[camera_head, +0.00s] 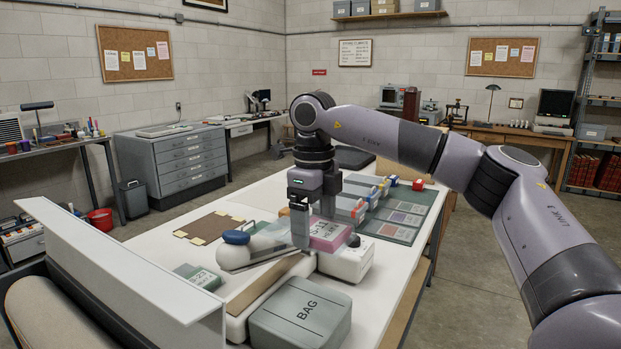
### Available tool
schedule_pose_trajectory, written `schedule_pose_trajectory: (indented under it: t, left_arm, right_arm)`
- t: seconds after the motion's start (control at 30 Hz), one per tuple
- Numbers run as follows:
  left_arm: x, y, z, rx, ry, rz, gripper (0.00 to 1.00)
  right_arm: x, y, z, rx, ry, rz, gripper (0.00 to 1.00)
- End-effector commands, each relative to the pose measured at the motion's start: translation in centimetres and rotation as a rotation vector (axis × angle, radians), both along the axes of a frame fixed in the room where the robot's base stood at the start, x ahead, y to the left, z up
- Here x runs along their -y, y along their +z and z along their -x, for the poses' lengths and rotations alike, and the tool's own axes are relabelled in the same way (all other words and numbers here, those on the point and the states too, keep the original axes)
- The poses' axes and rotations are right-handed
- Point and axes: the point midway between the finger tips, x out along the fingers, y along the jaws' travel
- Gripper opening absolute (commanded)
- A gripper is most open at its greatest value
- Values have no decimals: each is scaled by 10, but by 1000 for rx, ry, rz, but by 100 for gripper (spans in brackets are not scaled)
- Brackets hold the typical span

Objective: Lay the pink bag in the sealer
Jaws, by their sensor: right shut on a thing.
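My right gripper (314,228) reaches in over the white table and points down. It is shut on the pink bag (330,235), a flat pink packet with a printed pale label. The fingers hide part of the bag. A pale device with a long bar and a blue knob (236,237), which looks like the sealer, lies just left of the gripper. The bag is at the right end of this device; I cannot tell whether they touch. My left gripper is not in view.
A white box-shaped unit (346,265) stands just below the pink bag. A grey box marked BAG (300,314) is in front. The table's right front strip (385,300) is clear.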

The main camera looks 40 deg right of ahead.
Motion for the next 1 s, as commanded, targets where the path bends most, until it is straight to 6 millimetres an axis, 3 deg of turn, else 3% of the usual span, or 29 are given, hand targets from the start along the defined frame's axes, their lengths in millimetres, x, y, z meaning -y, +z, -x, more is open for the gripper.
schedule_pose_trajectory:
  t: [0.03, 0.2, 0.4, 0.67, 1.0]
  left_arm:
    - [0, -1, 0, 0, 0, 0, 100]
    - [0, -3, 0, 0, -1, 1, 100]
    - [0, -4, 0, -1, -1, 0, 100]
    - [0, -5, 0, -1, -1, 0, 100]
    - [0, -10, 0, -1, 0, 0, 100]
  right_arm:
    - [2, -23, 5, -8, 1, -1, 53]
    - [4, -77, 22, -1, 1, -2, 53]
    - [3, -114, 39, 10, 4, -5, 53]
    - [2, -126, 41, 17, 4, -6, 53]
    - [-7, -132, 12, 15, 4, -6, 53]
